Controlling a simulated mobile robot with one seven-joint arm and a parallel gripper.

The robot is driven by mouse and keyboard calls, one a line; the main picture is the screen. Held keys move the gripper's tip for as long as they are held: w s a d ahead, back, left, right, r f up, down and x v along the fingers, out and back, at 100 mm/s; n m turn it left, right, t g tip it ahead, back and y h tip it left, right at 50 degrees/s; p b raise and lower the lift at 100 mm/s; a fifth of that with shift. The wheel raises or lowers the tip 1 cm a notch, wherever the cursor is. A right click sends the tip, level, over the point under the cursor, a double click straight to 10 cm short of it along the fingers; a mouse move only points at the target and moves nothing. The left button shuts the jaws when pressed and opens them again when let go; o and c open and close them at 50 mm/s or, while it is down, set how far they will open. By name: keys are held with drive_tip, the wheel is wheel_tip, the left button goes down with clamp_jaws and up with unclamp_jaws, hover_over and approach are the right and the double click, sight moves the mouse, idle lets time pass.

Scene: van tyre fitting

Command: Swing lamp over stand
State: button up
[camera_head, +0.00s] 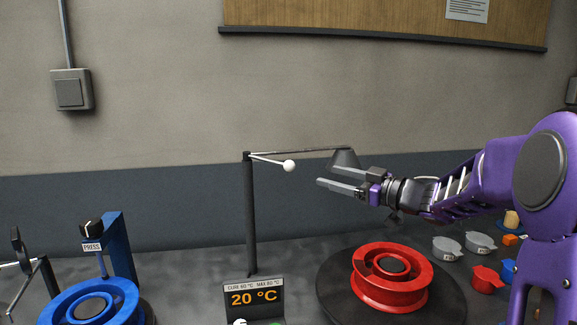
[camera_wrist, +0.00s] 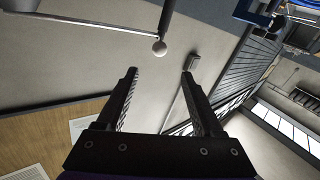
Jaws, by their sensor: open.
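The lamp has a dark upright post (camera_head: 250,215), a thin arm reaching right, and a grey shade (camera_head: 344,158) at the arm's end. A short rod from the post top ends in a white ball (camera_head: 288,165). My gripper (camera_head: 325,175) is open and empty, right of the ball and in front of the shade, fingers pointing left. In the wrist view the ball (camera_wrist: 159,47) shows just beyond the gap between the fingertips (camera_wrist: 159,74), apart from them. A red rim (camera_head: 416,287) sits on a dark round stand (camera_head: 335,290) below my gripper, right of the post.
A temperature display (camera_head: 254,296) stands at the front, below the post. A blue press (camera_head: 122,252) and blue rim (camera_head: 62,306) are at left. Grey cups (camera_head: 447,249) and red pieces (camera_head: 486,279) lie at right. The air between ball and fingertips is clear.

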sight(294, 166)
drive_tip(key=x, duration=1.4)
drive_tip(key=shift+w, duration=0.1)
clamp_jaws()
idle(0.9)
